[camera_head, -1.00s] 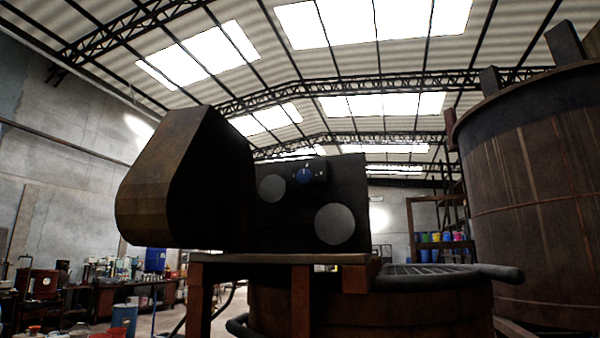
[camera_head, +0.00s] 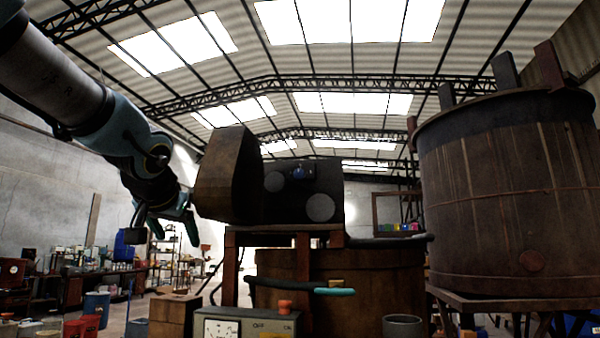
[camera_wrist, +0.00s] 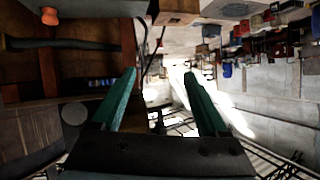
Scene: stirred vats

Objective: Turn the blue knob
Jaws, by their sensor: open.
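The blue knob (camera_head: 299,172) is small and round, on a raised dark block at the top of a black panel (camera_head: 329,184) in the head view. Two grey discs sit below and to its left on the panel face. My gripper (camera_head: 172,228) hangs left of the panel and the brown hood beside it, well apart from the knob. In the wrist view its two green fingers (camera_wrist: 159,73) are spread with nothing between them. The wrist view is turned over and shows a grey disc (camera_wrist: 75,113) at left; I cannot make out the knob there.
A bulky brown hood (camera_head: 226,175) stands between my gripper and the knob. A large wooden vat (camera_head: 500,190) is at right, a lower one (camera_head: 375,275) below the panel. A box with a dial and an orange button (camera_head: 255,323) is in front. Shelves and drums fill the left.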

